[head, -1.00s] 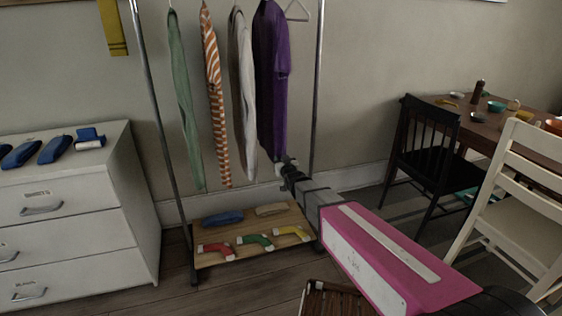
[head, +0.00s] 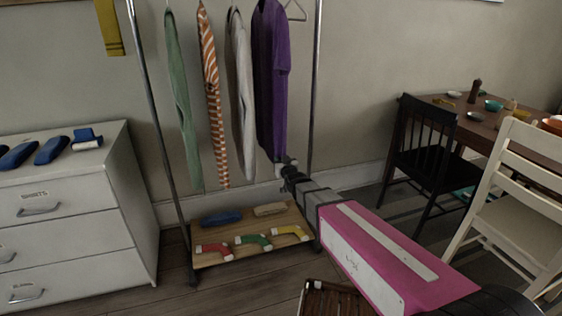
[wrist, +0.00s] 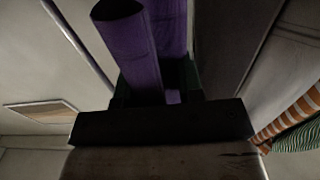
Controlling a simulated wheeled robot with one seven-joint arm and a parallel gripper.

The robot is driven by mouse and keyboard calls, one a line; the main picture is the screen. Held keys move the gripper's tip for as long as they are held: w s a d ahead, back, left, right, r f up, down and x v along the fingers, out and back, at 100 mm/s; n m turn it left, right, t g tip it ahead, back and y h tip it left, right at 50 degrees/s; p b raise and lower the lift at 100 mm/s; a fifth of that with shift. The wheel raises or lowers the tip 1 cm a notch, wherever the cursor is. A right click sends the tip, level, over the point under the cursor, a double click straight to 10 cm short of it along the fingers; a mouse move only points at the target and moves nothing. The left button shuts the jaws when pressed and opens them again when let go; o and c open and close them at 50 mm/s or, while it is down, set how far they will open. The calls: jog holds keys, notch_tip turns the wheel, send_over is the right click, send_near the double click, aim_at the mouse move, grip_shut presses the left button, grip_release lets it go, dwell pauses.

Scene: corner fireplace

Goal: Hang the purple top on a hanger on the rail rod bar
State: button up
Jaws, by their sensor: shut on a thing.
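The purple top (head: 271,85) hangs straight down at the right end of the garments, close to the right upright of the rail. Its upper end is cut off by the picture's top edge, so I cannot tell how it is held there. My gripper (head: 285,163) is at its lower end and shut on it. In the wrist view the purple cloth (wrist: 137,50) rises from between my fingers (wrist: 158,90). An empty wire hanger (head: 296,14) shows just right of the top. The rail rack's left post (head: 150,100) is in view, but its rod is out of view.
A green garment (head: 180,100), an orange striped one (head: 210,95) and a grey one (head: 240,95) hang to the left. A wooden shelf (head: 225,256) below holds rolled items. A white dresser (head: 75,220) stands left; a black chair (head: 425,150) stands right.

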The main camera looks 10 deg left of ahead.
jog(key=v, duration=0.6)
jog(key=shift+s+d, duration=0.2)
jog(key=shift+s, duration=0.1)
dwell(0.5)
jog(key=shift+w, duration=0.1)
dwell(1.2)
